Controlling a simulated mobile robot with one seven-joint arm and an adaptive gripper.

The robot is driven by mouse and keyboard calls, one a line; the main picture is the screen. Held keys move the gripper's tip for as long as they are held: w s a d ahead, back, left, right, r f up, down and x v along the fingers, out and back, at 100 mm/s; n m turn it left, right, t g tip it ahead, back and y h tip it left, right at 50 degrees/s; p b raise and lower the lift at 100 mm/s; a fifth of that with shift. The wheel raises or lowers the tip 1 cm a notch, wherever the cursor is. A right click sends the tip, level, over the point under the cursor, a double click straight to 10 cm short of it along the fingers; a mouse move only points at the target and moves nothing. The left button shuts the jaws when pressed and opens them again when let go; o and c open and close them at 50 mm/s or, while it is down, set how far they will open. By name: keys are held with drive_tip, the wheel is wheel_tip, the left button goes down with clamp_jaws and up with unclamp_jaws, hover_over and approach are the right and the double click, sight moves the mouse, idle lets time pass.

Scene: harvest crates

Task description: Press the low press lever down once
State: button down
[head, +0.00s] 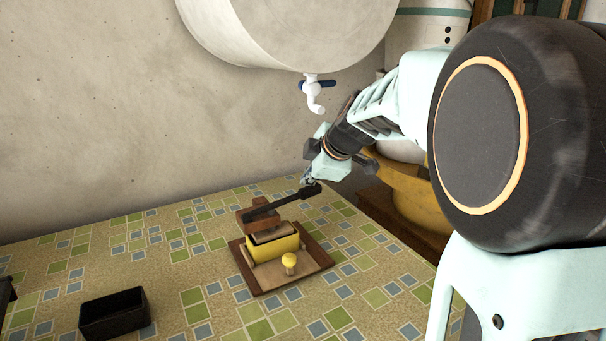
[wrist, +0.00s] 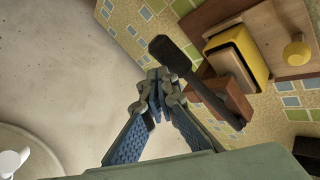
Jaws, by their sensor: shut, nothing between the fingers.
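The press (head: 272,252) stands on the tiled tabletop, with a wooden base, a yellow body and a small yellow knob. Its black lever (head: 284,203) runs from a brown wooden block at the back, out to the right and slightly upward. My gripper (head: 308,182) is shut and empty, pointing down over the lever's free end. In the wrist view the fingertips (wrist: 159,88) are close beside the thick end of the lever (wrist: 180,62). I cannot tell whether they touch it. The yellow press body (wrist: 238,58) and the yellow knob (wrist: 297,53) show at the right.
A black open box (head: 114,314) stands at the table's front left. A large pale tank with a white tap (head: 315,95) hangs at the wall behind. A yellow rounded vessel (head: 410,195) stands beyond the table's right edge. The tabletop left of the press is mostly clear.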

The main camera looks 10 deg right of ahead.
sight(298, 196)
drive_tip(key=shift+s+a+r+p, duration=0.1)
drive_tip(key=shift+a+r+p, duration=0.1)
drive_tip(key=shift+r+p, duration=0.3)
drive_tip(key=shift+s+a+r+p, duration=0.1)
drive_tip(key=shift+a+r+p, duration=0.05)
drive_tip(key=shift+r, duration=0.6)
drive_tip(key=shift+a+r+p, duration=0.2)
drive_tip(key=shift+r+p, duration=0.15)
drive_tip(key=shift+r, duration=0.25)
drive_tip(key=shift+r, duration=0.1)
drive_tip(key=shift+s+a+r+p, duration=0.1)
drive_tip(key=shift+a+r+p, duration=0.15)
drive_tip(key=shift+r+p, duration=0.35)
drive_tip(key=shift+a+r+p, duration=0.2)
drive_tip(key=shift+r+p, duration=0.1)
drive_tip(key=shift+r, duration=0.65)
drive_tip(key=shift+s+a+r+p, duration=0.1)
drive_tip(key=shift+a+r+p, duration=0.15)
drive_tip(key=shift+r+p, duration=0.35)
drive_tip(key=shift+r, duration=0.15)
